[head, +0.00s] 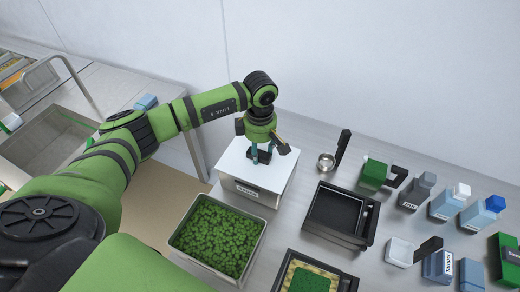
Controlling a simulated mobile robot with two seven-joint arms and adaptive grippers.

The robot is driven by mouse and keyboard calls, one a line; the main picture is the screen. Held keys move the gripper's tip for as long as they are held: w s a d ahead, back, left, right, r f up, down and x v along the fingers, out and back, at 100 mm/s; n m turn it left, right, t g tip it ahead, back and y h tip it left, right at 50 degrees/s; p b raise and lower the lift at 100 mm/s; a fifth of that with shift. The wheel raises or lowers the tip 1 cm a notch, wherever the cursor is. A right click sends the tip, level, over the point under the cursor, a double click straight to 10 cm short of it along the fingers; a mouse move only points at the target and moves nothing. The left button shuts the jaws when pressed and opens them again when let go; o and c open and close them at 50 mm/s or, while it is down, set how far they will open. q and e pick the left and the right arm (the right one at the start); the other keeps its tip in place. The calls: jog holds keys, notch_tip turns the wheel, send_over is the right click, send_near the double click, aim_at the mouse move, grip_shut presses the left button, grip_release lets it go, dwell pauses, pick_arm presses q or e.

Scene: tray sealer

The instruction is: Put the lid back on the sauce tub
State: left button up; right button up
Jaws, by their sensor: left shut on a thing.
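The sauce tub (270,200) is a white box with a small printed label on its front, standing near the middle of the counter. A flat white lid (240,168) lies over its top. My left gripper (262,157) points down at the middle of the lid and is shut on it; the grip point is small and partly hidden by the gripper's own body. I cannot tell whether the lid sits fully flat on the rim or slightly above it. My right gripper is not in view.
A bin of green herbs (179,242) stands in front of the tub. A black tray (311,226) is to its right, with a small metal cup (326,161) behind. Several boxes and bottles crowd the right. A sink (50,145) lies left.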

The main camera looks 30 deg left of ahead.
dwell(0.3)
pick_arm(q)
jog(key=o, duration=1.4)
jog(key=c, duration=0.3)
jog(key=shift+r+p, duration=1.95)
jog(key=shift+r, duration=1.55)
